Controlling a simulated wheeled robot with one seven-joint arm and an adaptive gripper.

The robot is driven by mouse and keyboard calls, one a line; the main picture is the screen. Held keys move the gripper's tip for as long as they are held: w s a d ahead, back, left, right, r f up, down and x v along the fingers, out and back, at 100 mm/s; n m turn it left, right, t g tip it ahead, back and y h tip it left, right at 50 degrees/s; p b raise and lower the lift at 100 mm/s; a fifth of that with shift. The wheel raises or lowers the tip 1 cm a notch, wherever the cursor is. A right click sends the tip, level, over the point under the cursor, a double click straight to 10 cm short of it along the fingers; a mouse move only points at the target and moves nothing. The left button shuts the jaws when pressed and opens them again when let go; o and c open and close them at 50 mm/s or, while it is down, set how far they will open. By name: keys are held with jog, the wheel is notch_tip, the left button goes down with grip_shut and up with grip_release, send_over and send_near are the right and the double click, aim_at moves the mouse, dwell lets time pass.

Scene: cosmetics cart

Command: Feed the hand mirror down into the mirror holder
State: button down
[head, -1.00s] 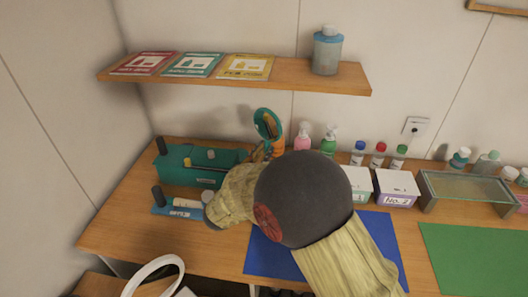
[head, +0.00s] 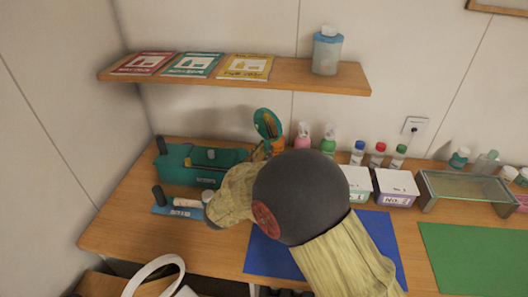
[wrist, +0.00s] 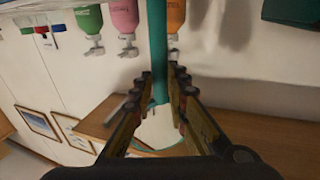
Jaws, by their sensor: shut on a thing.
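The hand mirror shows its round teal-rimmed head (head: 267,123) upright near the back wall. In the wrist view its teal handle (wrist: 157,45) runs between the fingers, and the pale round head (wrist: 162,128) is beyond them. My gripper (wrist: 162,75) is shut on the handle. In the head view my arm hides the gripper and the lower part of the mirror. I cannot make out the mirror holder in either view, nor whether the handle's end touches anything.
A teal caddy (head: 185,177) stands left of my arm. An orange bottle (wrist: 176,14), a pink bottle (head: 302,137) and a green bottle (head: 328,143) stand near the mirror. A shelf (head: 300,77) overhangs the back. The blue mat (head: 268,258) has clear room.

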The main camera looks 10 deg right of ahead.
jog(key=shift+f+b, duration=1.25)
jog(key=shift+f, duration=1.25)
dwell(0.5)
jog(key=c, duration=1.7)
grip_release()
jog(key=shift+o, duration=0.2)
jog(key=shift+a, duration=0.1)
jog(key=v, duration=1.2)
jog(key=shift+f, duration=0.1)
